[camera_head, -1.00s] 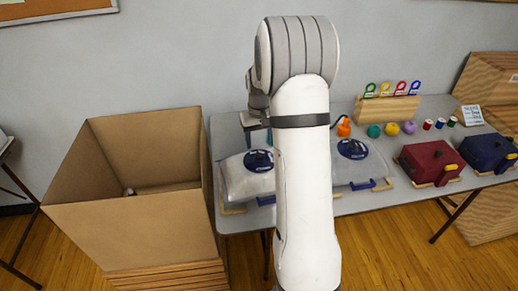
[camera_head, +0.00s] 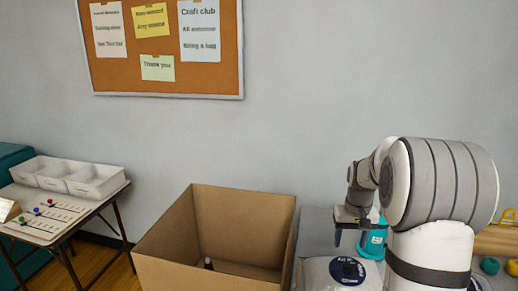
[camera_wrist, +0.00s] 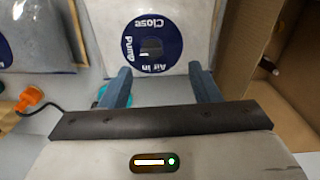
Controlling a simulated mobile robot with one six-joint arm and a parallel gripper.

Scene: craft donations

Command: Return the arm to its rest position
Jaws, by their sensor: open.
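My arm stands at the right of the head view, bent over the table. My gripper (camera_head: 353,238) hangs at its left side, above the near-left end of the table. In the wrist view the two blue-grey fingers of my gripper (camera_wrist: 160,76) are apart with nothing between them. Beyond them lies a clear storage bag (camera_wrist: 116,22) with a round dark-blue label reading "Air in", "Pump", "Close". That bag also shows low in the head view (camera_head: 318,272). A teal object (camera_head: 373,242) stands beside my gripper, partly hidden by it.
A side table (camera_head: 98,208) with a white divided tray (camera_head: 92,187) is further left. A corkboard (camera_head: 160,75) hangs on the wall.

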